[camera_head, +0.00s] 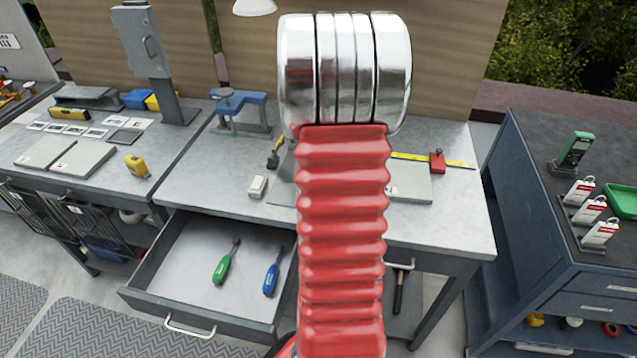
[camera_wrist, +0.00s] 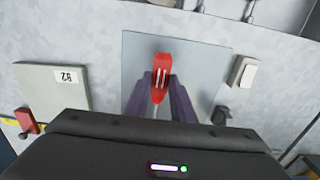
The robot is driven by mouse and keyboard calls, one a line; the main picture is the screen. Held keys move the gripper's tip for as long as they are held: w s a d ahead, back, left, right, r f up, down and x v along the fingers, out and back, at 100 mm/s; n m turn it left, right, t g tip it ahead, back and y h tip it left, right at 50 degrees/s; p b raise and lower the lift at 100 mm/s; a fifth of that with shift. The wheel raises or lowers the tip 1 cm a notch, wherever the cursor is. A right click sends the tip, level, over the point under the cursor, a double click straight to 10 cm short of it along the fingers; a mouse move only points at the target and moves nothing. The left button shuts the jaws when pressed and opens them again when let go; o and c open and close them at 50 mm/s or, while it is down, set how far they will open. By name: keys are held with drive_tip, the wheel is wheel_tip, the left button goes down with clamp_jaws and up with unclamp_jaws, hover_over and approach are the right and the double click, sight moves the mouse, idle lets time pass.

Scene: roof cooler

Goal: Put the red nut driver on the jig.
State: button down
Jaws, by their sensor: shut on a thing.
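My gripper (camera_wrist: 161,88) shows in the wrist view, its two purple fingers shut on the red nut driver (camera_wrist: 162,70). The red handle with pale stripes points up in the picture, and a thin metal shaft runs down between the fingers. It appears over a plain blue-grey plate (camera_wrist: 203,60); I cannot tell whether it touches it. In the head view, the gripper and nut driver are hidden behind my arm, and only the left edge of this plate (camera_head: 282,193) shows. No label names the jig, so I cannot tell for certain that this plate is it.
Below, an open drawer (camera_head: 185,262) holds a green screwdriver (camera_head: 225,263) and a blue one (camera_head: 273,274). A blue vise (camera_head: 240,104) stands behind.

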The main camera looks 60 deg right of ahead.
drive_tip(key=shift+f, duration=0.55)
drive_tip(key=shift+f, duration=1.9)
drive_tip(key=c, duration=1.5)
unclamp_jaws()
wheel_tip(320, 180, up, 12)
drive_tip(key=shift+r, duration=0.1)
